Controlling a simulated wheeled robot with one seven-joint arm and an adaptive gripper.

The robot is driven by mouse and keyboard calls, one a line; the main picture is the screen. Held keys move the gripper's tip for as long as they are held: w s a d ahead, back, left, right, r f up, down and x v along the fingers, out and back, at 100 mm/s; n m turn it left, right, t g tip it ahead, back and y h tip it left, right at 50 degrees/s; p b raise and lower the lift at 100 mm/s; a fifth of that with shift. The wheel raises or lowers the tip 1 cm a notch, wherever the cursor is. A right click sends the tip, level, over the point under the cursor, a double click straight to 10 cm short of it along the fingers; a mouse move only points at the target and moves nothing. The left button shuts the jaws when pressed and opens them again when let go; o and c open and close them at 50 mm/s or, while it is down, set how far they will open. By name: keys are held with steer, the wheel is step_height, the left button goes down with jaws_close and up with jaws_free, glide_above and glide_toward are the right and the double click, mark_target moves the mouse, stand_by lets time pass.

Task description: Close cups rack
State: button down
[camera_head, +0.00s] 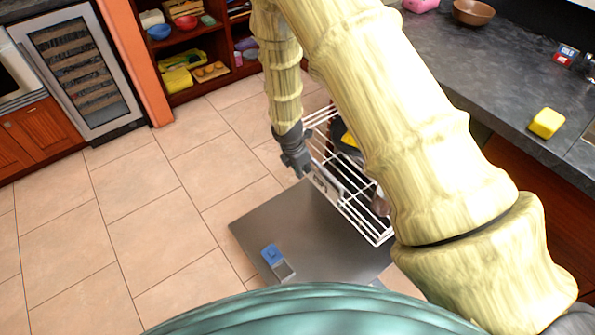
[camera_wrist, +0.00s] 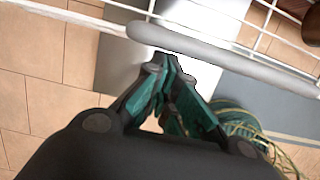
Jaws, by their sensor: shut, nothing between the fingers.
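The cups rack (camera_head: 365,220) is a white wire rack, pulled out over a lowered grey metal door (camera_head: 300,235). My gripper (camera_head: 301,170) is shut and empty, pointing down at the rack's outer left side. In the wrist view the gripper's fingertips (camera_wrist: 165,66) are close to a thick white rail of the rack (camera_wrist: 220,62). I cannot tell whether they touch it. Dark dishes and a yellow item (camera_head: 349,140) show inside the rack. My arm hides much of the rack's right side.
A dark counter (camera_head: 480,75) runs along the right, with a yellow sponge (camera_head: 547,122) on it. Open shelves (camera_head: 215,45) and a glass-fronted cooler (camera_head: 78,65) stand at the back left. The tiled floor (camera_head: 130,210) on the left is clear.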

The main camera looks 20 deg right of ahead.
steer(key=shift+d, duration=0.15)
steer(key=w+d+p, duration=0.1)
steer(key=w+d, duration=0.2)
steer(key=d, duration=0.7)
steer(key=w+d+p, duration=0.2)
steer(key=w+d, duration=0.2)
steer(key=d, duration=0.6)
steer(key=w+d+p, duration=0.1)
steer(key=w+d, duration=0.2)
steer(key=d, duration=0.7)
steer(key=shift+w, duration=0.25)
